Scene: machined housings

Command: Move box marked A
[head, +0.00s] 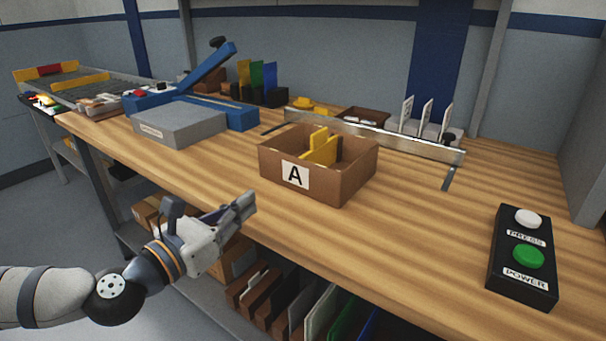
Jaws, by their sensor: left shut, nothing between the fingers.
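The box marked A (343,184) is an open brown box with a white label bearing a black A on its front. It stands upright on the wooden workbench (410,235), near the middle, with yellow pieces (319,148) inside. My left gripper (248,203) is in front of the bench's front edge, to the left of and nearer than the box, apart from it. Its fingers are shut and empty. My right gripper is not in view.
A metal rail (375,137) runs just behind the box. A grey block (180,125) and a blue press (215,80) stand to the left. A black button panel (523,257) lies at the right. Folders (285,300) fill the shelf below.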

